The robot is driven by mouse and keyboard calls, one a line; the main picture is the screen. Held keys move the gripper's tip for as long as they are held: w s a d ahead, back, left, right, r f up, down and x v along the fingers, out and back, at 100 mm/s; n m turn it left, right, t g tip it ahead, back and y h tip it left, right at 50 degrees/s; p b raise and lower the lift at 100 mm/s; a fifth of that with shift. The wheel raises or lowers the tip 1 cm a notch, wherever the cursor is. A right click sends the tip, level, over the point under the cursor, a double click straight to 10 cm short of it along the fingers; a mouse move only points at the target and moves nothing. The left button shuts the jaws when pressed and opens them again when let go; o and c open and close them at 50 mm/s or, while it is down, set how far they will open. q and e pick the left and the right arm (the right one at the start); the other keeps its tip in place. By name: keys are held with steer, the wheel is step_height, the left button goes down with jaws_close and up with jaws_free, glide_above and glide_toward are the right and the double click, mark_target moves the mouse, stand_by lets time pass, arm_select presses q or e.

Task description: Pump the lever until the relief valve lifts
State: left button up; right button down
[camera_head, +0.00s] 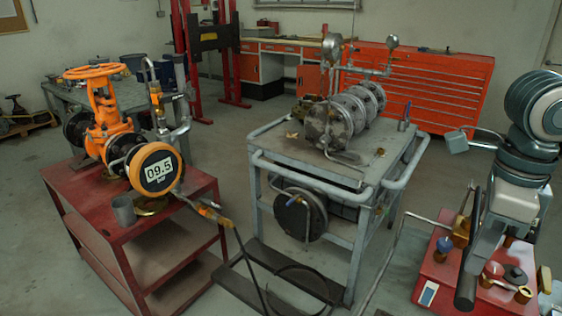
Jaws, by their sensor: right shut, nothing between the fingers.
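A red pump unit (440,268) with brass and blue fittings is at the lower right. A thin grey rod (428,219) sticks out left from it; I cannot tell whether it is the lever. My right gripper (466,290) points down in front of the red unit, shut and empty. My left gripper is out of view.
A grey trolley (270,172) bearing a flanged metal assembly (343,116) stands in the middle. A red cart (85,209) is at the left. A black hose (250,268) runs down to the floor between them. Orange drawer cabinets (430,80) line the back wall.

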step_height(320, 180, up, 5)
steer(key=p, duration=0.3)
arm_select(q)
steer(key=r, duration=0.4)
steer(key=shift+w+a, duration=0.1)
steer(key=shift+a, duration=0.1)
arm_select(e)
steer(key=shift+f, duration=0.1)
step_height(320, 180, down, 8)
steer(key=b, duration=0.7)
steer(key=shift+f, duration=0.2)
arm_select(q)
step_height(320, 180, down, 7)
arm_select(e)
steer(key=shift+r, duration=0.2)
steer(key=shift+r+p, duration=0.3)
arm_select(q)
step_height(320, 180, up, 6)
steer(key=p, duration=0.5)
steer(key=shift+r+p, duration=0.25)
steer(key=shift+p, duration=0.15)
arm_select(e)
step_height(320, 180, up, 7)
steer(key=shift+r, duration=0.15)
